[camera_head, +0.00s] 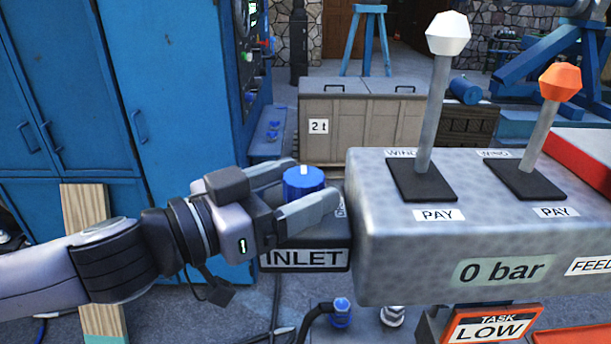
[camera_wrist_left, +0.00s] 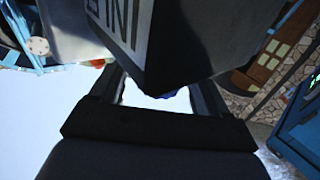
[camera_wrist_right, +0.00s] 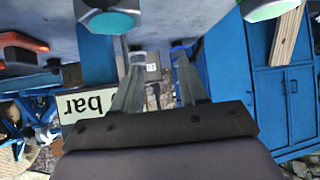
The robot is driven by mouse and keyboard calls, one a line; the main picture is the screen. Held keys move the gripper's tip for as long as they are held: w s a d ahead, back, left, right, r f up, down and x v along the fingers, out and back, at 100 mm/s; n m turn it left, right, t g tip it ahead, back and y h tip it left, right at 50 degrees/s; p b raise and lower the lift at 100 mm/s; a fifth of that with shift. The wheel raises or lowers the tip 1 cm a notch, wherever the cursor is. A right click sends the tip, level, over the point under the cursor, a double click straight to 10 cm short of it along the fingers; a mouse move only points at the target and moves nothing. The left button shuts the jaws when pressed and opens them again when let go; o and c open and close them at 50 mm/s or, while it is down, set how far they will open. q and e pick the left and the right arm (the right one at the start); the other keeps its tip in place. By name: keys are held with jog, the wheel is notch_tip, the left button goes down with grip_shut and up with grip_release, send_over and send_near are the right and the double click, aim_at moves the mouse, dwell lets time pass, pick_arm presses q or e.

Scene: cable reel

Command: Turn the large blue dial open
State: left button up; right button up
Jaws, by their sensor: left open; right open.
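The large blue dial (camera_head: 303,182) sits on top of the box labelled INLET (camera_head: 306,258), with a white mark on its top. My left gripper (camera_head: 300,188) is open, with one finger behind the dial and one in front of it. I cannot tell whether either finger touches it. In the left wrist view the INLET box (camera_wrist_left: 190,45) fills the middle and hides nearly all of the dial. My right gripper (camera_wrist_right: 155,75) is open and seems empty in the right wrist view; it is out of the head view.
A grey console (camera_head: 440,255) reading 0 bar stands right of the INLET box, with a white-knobbed lever (camera_head: 447,35) and an orange-knobbed lever (camera_head: 560,82). A blue cabinet (camera_head: 60,100) stands at the left.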

pick_arm(q)
jog(key=shift+x, duration=0.8)
jog(key=shift+c, duration=0.2)
jog(key=c, duration=0.9)
